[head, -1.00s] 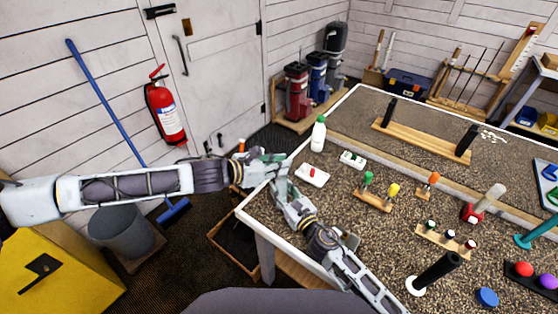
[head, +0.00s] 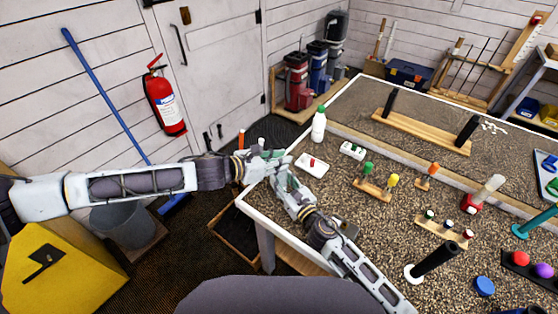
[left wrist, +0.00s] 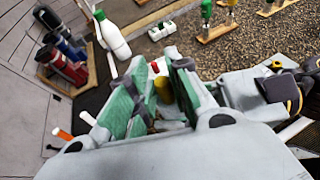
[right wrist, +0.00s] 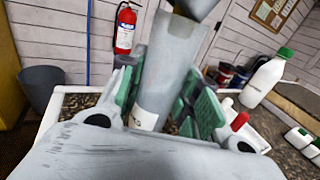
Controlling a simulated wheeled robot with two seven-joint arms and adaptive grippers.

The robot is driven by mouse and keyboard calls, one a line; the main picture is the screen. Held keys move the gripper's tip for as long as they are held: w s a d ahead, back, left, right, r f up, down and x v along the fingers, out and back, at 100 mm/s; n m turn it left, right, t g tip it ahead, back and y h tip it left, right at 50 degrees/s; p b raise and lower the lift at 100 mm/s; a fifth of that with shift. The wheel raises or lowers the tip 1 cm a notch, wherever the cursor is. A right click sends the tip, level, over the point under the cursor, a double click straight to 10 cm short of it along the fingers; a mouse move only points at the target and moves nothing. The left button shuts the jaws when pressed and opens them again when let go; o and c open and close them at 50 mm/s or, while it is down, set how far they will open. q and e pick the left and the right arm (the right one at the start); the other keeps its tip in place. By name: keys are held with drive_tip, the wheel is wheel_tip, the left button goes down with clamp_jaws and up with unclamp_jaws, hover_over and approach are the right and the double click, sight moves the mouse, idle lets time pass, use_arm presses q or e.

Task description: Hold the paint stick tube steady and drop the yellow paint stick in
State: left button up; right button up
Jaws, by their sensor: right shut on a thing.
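My right gripper (right wrist: 157,105) is shut on the grey paint stick tube (right wrist: 164,85), which stands nearly upright between its green pads in the right wrist view. My left gripper (left wrist: 153,82) shows a clear gap between its green pads in the left wrist view. A yellow piece (left wrist: 163,90), which looks like the yellow paint stick, shows in that gap, nearer the right-hand pad. I cannot tell how deep it sits in the tube. In the head view my left gripper (head: 268,160) meets my right gripper (head: 282,180) at the table's near-left corner and hides tube and stick.
A white bottle with a green cap (head: 319,125) and a white tray with a red piece (head: 312,166) stand close by on the table. Several small wooden stands and a black grip on a white base (head: 436,262) are farther right. A wooden box (head: 238,238) is on the floor.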

use_arm(q)
drive_tip(key=shift+o, duration=1.3)
drive_tip(key=shift+f, duration=0.1)
drive_tip(key=shift+a, duration=0.15)
drive_tip(key=v, duration=1.2)
idle(0.5)
use_arm(e)
drive_tip(key=o, duration=1.1)
drive_tip(key=shift+s+d, duration=0.1)
drive_tip(key=shift+s, duration=0.1)
drive_tip(key=shift+v, duration=5.75)
